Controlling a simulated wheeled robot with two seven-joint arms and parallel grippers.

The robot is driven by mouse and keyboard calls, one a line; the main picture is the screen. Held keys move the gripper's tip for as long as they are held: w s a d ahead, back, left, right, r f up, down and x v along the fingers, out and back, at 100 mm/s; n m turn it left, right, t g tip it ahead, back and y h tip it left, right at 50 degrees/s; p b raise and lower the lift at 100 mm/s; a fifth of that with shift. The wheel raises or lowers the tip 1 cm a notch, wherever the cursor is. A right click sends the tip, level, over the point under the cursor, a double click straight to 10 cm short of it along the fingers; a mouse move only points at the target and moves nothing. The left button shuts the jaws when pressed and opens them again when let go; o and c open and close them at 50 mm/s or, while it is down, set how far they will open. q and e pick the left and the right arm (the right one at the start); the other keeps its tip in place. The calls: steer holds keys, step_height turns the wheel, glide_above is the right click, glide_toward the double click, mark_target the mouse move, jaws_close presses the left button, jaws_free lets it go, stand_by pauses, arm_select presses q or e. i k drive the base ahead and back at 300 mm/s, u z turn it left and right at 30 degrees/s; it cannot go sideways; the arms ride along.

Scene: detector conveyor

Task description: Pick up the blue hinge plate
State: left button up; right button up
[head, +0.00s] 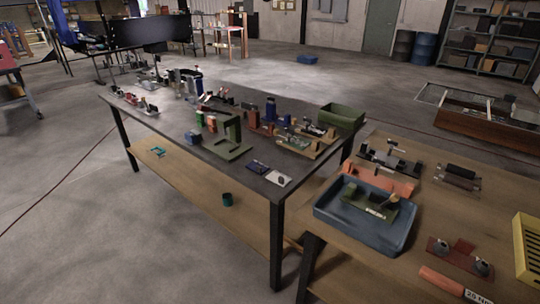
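No object stands out clearly as the blue hinge plate. A small flat dark-blue piece (257,167) lies near the front edge of the dark-topped table (185,128), beside a small pale plate (279,180). A blue block (194,136) sits farther left along the same edge. Both are too small for me to make out any hinge. Neither of my grippers is in view.
A green bracket (232,140) stands between the blue pieces. Several small parts crowd the tabletop behind, with a green bin (341,116) at its right end. A wooden table at right holds a blue tray (329,219). Open floor (60,220) lies at left.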

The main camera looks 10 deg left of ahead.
mark_target(258, 168)
steer(key=z, duration=0.15)
steer(key=i, duration=1.45)
steer(key=u, duration=0.3)
